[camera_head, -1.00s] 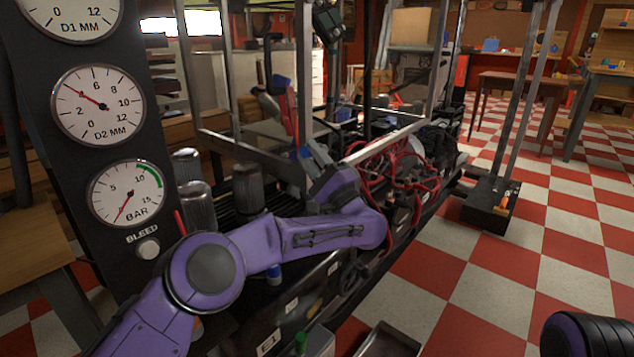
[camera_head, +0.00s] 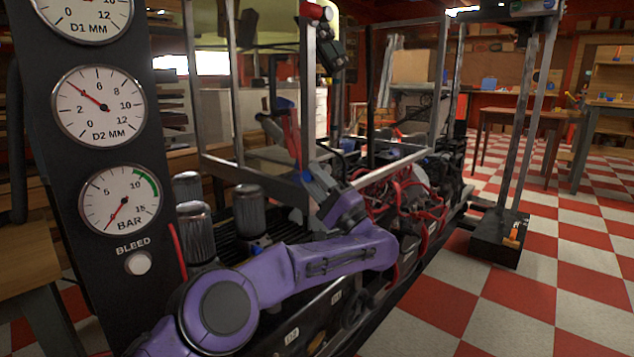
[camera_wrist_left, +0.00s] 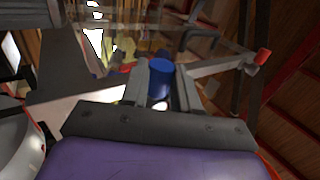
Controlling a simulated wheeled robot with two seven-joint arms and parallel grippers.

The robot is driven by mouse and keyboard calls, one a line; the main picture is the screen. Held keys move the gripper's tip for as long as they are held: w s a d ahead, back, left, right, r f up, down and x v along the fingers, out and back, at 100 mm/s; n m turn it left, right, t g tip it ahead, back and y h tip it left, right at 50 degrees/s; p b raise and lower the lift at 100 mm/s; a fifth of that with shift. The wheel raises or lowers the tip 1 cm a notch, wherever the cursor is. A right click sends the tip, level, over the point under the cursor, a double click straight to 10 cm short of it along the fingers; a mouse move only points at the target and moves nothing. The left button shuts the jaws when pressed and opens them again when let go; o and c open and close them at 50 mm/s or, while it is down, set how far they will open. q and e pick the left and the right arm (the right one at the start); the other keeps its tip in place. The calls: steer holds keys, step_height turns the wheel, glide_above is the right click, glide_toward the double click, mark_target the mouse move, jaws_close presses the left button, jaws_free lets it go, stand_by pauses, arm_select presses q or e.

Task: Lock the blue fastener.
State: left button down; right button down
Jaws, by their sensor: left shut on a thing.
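The blue fastener (camera_wrist_left: 160,72) shows in the left wrist view as a short blue cylinder between the two grey fingers. My left gripper (camera_wrist_left: 166,85) is shut on it. In the head view my left gripper (camera_head: 311,182) reaches the lower part of the metal frame over the machine, with a small patch of blue at its fingertips. The purple arm comes in from below. The fastener's far end and seat are hidden, so I cannot tell its locking state. My right gripper is out of view.
A black gauge panel (camera_head: 150,243) stands at the left. Metal frame bars (camera_head: 240,85) rise around the gripper. Dark cylinders (camera_head: 250,212) stand left of it, and red hoses (camera_head: 405,195) run to its right. Checkered floor (camera_head: 520,300) is open at the right.

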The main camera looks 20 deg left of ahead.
arm_select(q)
steer(key=c, duration=0.8)
jaws_free()
steer(key=shift+f, duration=0.15)
steer(key=shift+c, duration=0.2)
steer(key=p+v, duration=0.2)
steer(key=v, duration=0.8)
steer(key=shift+s+d+f, duration=0.15)
steer(key=shift+d+f, duration=0.05)
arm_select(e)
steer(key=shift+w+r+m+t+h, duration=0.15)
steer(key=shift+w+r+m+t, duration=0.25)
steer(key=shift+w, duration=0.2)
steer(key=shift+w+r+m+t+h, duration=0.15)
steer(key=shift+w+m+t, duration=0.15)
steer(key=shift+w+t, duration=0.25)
arm_select(q)
steer(key=shift+r, duration=0.1)
